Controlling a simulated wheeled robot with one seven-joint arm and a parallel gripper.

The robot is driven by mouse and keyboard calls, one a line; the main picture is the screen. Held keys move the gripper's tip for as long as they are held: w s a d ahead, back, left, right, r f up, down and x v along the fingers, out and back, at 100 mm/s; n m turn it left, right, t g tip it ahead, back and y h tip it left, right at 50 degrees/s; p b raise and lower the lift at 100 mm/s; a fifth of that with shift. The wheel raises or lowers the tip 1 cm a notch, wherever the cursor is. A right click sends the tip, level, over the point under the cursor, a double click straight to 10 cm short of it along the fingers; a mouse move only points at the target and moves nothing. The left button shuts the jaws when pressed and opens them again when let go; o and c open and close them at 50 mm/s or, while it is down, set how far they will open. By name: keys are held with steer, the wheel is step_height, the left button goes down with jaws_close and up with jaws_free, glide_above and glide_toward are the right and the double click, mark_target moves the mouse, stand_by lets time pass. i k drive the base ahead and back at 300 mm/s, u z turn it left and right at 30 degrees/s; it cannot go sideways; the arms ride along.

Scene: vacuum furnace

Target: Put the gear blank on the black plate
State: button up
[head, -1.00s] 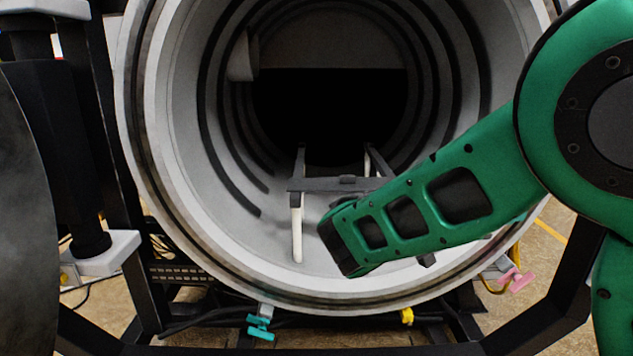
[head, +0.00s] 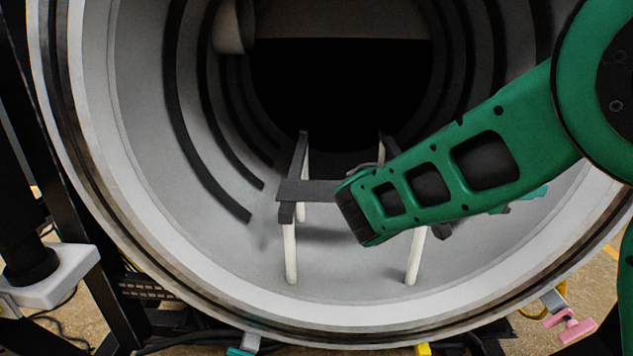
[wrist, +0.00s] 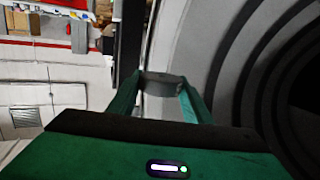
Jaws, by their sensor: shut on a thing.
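The gear blank (wrist: 165,80) is a grey round piece between the two green fingers of my gripper (wrist: 163,92) in the wrist view. My gripper is shut on it. In the head view the gripper is mostly hidden behind my green arm, with a bit of teal showing past its right side; the gear blank cannot be made out there. The black plate (head: 308,191) is a flat dark piece lying across two dark rails on white legs inside the furnace. My arm covers its right part. The gear blank is apart from the visible part of the plate.
The round furnace chamber (head: 140,190) opens in front of me, with dark curved bands (head: 185,130) along its wall. A small grey thing (head: 368,167) shows behind my arm near the plate, its shape unclear. A pink clamp (head: 570,325) sits on the lower right rim.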

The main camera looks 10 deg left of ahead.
mark_target(313, 189)
steer(key=i, duration=0.9)
steer(key=z, duration=0.25)
